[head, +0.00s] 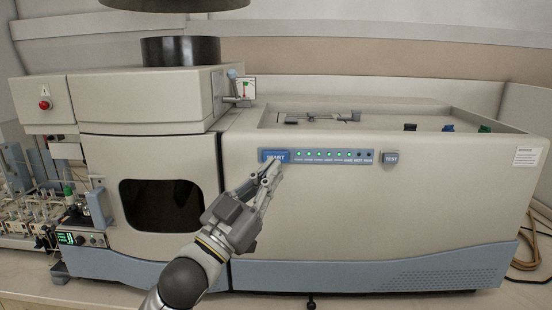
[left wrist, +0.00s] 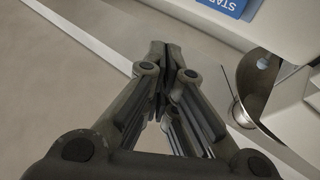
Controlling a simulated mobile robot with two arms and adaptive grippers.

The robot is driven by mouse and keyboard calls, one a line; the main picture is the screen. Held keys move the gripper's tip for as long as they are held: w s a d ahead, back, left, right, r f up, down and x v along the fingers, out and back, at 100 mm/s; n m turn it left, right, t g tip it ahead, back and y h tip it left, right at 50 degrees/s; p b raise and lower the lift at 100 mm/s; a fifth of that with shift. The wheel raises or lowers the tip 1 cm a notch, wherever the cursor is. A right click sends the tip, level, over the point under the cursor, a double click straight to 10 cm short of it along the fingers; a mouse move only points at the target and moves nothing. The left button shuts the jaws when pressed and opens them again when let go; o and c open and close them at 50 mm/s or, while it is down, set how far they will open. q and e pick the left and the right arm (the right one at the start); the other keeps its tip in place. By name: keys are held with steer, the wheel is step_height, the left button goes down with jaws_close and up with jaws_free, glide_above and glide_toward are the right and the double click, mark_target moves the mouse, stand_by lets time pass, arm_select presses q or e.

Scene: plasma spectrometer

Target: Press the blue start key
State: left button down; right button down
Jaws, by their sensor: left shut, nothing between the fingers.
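The blue start key (head: 273,155) is on the front panel of the large grey spectrometer (head: 400,210), at the left end of a row of small green lights. My left gripper (head: 272,168) is shut and empty, its fingertips just below the key in the head view and overlapping its lower edge. I cannot tell from the head view whether they touch it. In the left wrist view the shut fingertips (left wrist: 170,50) are apart from the blue key (left wrist: 225,5), which shows at the top edge with part of its lettering. My right gripper is not in view.
A grey TEST key (head: 391,157) is right of the lights. A red button (head: 44,104) is on the upper left box. A dark window (head: 160,204) is in the left cabinet. Racks with small parts (head: 25,205) stand at far left. The panel front right of my arm is clear.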

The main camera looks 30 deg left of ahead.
mark_target(276, 157)
arm_select(q)
steer(key=w+a, duration=0.3)
steer(key=w, duration=0.2)
steer(key=shift+w+a, duration=0.3)
steer(key=shift+w, duration=0.1)
steer(key=shift+w+a, duration=0.1)
steer(key=shift+w, duration=0.05)
stand_by(1.1)
steer(key=shift+w+a, duration=0.1)
steer(key=shift+w, duration=0.1)
steer(key=shift+w+a+p, duration=0.2)
steer(key=shift+w+p, duration=0.1)
steer(key=shift+w, duration=0.05)
stand_by(0.7)
steer(key=shift+s, duration=0.1)
steer(key=shift+s+d, duration=0.4)
steer(key=shift+s, duration=0.25)
